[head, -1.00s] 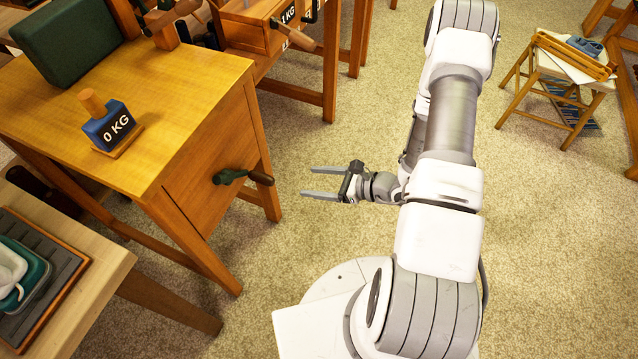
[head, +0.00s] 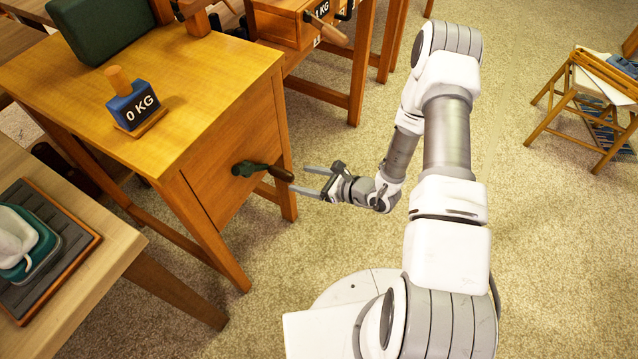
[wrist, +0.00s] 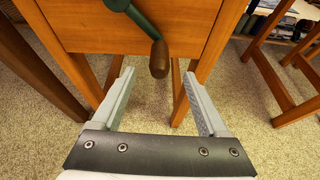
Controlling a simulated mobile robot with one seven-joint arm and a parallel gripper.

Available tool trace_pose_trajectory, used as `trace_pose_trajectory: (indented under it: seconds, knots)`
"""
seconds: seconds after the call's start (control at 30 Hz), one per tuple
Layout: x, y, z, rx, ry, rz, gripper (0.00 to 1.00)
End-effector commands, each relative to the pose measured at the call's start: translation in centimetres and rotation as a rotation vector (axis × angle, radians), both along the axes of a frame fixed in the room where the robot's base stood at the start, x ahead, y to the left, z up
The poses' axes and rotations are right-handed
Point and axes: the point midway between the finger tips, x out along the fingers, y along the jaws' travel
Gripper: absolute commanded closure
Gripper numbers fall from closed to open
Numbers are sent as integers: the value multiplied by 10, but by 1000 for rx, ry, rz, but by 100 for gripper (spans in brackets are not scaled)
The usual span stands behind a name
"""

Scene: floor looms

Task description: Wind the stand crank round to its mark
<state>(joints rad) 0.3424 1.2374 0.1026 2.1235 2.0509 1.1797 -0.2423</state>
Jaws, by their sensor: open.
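The stand crank is a dark green arm (head: 248,169) with a brown wooden handle (head: 280,174), on the front panel of the wooden stand (head: 225,150). In the head view the crank points right. My gripper (head: 305,179) is open and empty, just to the right of the handle, its fingers pointing left toward the stand. In the wrist view the handle (wrist: 159,59) hangs at the lower end of the green arm (wrist: 130,12), beyond the fingertips and roughly between their lines. The fingers look apart from it. I cannot make out a mark on the panel.
A blue block labelled 0 KG (head: 135,107) and a dark green box (head: 100,28) are on the stand's top. A lighter table (head: 105,260) with a tray stands at lower left. Another wooden stand (head: 340,60) is behind. Carpet to the right is open, with a stool (head: 590,110) beyond.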

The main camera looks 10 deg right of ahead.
Motion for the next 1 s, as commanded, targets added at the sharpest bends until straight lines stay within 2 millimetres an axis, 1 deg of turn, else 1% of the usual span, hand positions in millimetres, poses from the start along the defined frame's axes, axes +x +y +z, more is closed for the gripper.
trace_pose_trajectory:
  seconds: [0.03, 0.2, 0.4, 0.6, 0.9, 0.97, 1.0]
  knots:
    - [5, 7, -6, 0, -1, 3, 23]
    - [19, 25, -15, 0, -2, 3, 23]
    - [32, 41, -23, 0, -2, 2, 23]
    - [38, 48, -26, 0, -1, 1, 23]
    - [39, 49, -26, 0, 0, 0, 23]
    - [39, 49, -26, 0, 0, 0, 34]
    - [39, 49, -26, 0, 0, 0, 41]
